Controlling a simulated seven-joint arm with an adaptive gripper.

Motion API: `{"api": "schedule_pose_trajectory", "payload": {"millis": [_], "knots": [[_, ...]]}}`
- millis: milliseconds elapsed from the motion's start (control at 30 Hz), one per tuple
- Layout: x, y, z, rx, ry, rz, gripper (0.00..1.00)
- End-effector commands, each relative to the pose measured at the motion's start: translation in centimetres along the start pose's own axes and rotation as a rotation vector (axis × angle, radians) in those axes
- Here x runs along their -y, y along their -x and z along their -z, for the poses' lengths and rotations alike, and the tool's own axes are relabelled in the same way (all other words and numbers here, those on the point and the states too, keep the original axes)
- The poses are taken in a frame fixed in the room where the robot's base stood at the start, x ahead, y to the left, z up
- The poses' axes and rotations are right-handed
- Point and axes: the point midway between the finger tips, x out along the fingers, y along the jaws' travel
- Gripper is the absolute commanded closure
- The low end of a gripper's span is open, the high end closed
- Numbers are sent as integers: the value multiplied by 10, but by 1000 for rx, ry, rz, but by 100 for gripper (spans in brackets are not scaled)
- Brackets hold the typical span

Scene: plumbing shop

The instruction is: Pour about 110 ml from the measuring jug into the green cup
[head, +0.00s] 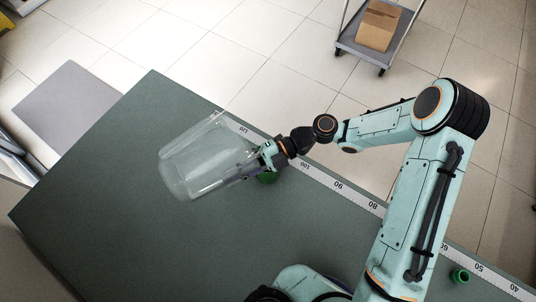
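The clear measuring jug (205,160) is in the head view, left of centre, with its body tilted and its wide end toward the lower left. My gripper (264,157) is shut on the jug's right side, near its handle. I cannot make out any liquid level in the jug. A green object (268,179), possibly the green cup, shows just below my gripper and is mostly hidden by the gripper and jug. A second small green cup-like thing (460,276) stands at the lower right by the ruler strip.
The dark green table (110,190) is bare to the left and in front. A white ruler strip (340,185) runs along its far edge. A grey cart (375,45) with a cardboard box (378,25) stands on the tiled floor beyond. A grey mat (75,100) lies at left.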

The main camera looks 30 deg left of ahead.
Motion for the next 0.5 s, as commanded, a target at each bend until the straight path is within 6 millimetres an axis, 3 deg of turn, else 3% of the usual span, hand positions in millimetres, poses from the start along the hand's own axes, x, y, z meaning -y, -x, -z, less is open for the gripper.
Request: {"api": "schedule_pose_trajectory", "payload": {"millis": [133, 200, 300, 500], "knots": [[1, -2, 0, 5, 3, 10, 100], [14, -15, -6, 74, 17, 115, 100], [28, -15, -16, 186, 35, 260, 100], [40, -14, -25, 236, 39, 318, 100]]}}
